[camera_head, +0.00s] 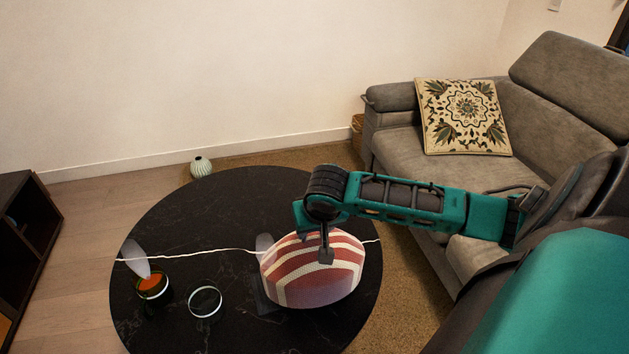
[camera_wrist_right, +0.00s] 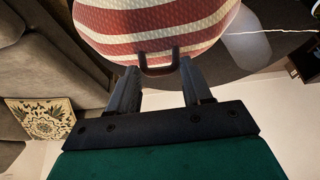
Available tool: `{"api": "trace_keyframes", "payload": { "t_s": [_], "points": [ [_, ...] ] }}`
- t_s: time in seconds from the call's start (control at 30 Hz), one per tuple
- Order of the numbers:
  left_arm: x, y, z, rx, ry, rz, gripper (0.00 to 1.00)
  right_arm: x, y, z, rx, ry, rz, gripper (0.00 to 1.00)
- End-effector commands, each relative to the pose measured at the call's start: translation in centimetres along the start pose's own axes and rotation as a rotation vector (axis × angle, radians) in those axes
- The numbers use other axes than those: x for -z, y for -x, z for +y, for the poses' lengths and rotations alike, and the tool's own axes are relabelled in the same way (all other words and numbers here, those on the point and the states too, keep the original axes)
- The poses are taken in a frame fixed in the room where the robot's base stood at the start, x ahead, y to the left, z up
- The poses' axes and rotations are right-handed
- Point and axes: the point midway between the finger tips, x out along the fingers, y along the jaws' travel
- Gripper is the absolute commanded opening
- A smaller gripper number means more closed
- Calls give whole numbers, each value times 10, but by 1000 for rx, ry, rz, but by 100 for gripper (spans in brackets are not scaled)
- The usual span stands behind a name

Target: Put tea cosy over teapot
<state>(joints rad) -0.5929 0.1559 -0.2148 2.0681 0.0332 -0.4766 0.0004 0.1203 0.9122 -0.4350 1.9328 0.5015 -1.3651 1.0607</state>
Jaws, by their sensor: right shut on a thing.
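The tea cosy (camera_head: 325,290) is a red and cream striped dome at the right of the round black table in the head view. It fills the top of the right wrist view (camera_wrist_right: 150,25). My right gripper (camera_head: 325,258) is above it, shut on the dark loop (camera_wrist_right: 160,62) at its top. I cannot tell whether the cosy rests on the table or hangs just above it. No teapot can be made out; the cosy hides whatever is beneath or behind it. My left gripper is out of view.
On the black table (camera_head: 220,220) are a dark cup with orange contents (camera_head: 151,286), a pale-rimmed round vessel (camera_head: 205,301), a pale upright oval (camera_head: 135,258) and a white cord (camera_head: 200,252). A grey shape (camera_head: 264,242) adjoins the cosy. The table's back is clear. A sofa (camera_head: 400,150) stands right.

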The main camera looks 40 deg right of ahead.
Motion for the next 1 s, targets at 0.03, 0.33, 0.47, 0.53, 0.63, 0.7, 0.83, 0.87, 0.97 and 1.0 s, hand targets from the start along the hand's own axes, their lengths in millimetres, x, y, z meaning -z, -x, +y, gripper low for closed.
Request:
{"api": "trace_keyframes", "payload": {
  "t_s": [0.03, 0.33, 0.47, 0.53, 0.63, 0.7, 0.83, 0.87, 0.97, 1.0],
  "points": [
    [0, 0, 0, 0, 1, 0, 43, -1, -2, 0, 0, 0, -1, 0],
    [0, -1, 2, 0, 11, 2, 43, -2, -3, 0, 0, 0, 0, 0],
    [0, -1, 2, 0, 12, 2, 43, -2, -5, 0, 0, -1, 0, 0],
    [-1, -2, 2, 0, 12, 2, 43, -3, -7, 0, 0, -1, -1, 0],
    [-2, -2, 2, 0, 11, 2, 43, -5, -12, -1, 1, -1, -1, 0],
    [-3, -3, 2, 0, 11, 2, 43, -7, -15, -1, 2, -1, -1, 0],
    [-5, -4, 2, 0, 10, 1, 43, -9, -21, -1, 0, -1, 0, 0],
    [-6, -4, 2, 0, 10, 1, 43, -10, -22, -1, 0, -1, 0, 0],
    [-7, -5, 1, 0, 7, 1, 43, -11, -26, -1, 0, -1, 0, 0],
    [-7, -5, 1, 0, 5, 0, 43, -12, -26, -1, 0, -1, 0, 0]
  ]
}}
